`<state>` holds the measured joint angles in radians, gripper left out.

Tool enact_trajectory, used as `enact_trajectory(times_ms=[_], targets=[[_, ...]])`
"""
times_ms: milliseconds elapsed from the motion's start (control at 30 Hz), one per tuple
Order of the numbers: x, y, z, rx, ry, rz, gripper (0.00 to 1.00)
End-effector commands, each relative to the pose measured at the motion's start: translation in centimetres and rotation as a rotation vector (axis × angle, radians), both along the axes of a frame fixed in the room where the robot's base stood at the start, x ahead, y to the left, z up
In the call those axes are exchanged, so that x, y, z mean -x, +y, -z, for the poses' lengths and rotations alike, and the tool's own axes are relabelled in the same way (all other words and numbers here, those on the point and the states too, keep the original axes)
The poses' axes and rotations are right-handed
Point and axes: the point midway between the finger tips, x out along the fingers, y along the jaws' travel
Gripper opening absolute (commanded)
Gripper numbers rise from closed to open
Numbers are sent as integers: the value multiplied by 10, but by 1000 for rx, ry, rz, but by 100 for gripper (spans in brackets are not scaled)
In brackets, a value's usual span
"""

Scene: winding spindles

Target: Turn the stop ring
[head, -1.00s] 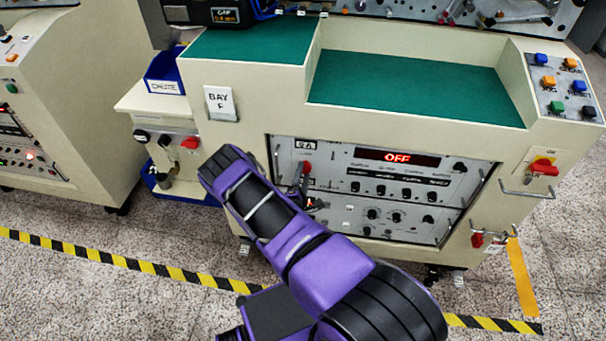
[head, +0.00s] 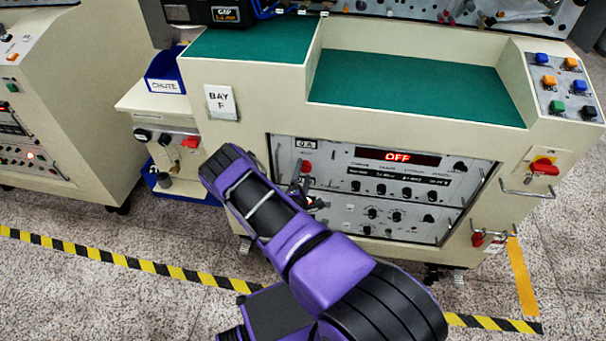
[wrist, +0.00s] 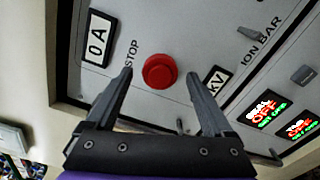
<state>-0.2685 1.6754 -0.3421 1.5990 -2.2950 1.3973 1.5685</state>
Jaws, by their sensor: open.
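The stop ring is a round red knob (wrist: 160,71) beside the word STOP on a grey panel in the wrist view. It shows small and red in the head view (head: 306,167), near the panel's upper left. My gripper (wrist: 160,76) is open. Its two dark fingers reach toward the panel, one on each side of the red knob in the picture, with space between each finger and the knob. I cannot tell how far the fingertips are from the panel. In the head view my gripper (head: 302,188) is at the panel's left side, partly hidden by my purple arm.
The cream machine's panel has an OFF display (head: 398,157), several black knobs and metal handles. A 0A label (wrist: 98,37) and a small lever (wrist: 248,33) lie near the red knob. A red switch (head: 544,167) is at the right. A blue bin (head: 165,80) stands left.

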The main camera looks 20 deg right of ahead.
Motion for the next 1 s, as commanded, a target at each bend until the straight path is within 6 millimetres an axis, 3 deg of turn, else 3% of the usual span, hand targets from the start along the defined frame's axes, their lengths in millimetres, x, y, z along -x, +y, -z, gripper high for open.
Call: enact_trajectory(times_ms=[267, 700, 1000], targets=[[18, 13, 0, 0, 2, 0, 86], [105, 71, 0, 1, 4, -2, 86], [140, 95, 0, 1, 1, -1, 86]])
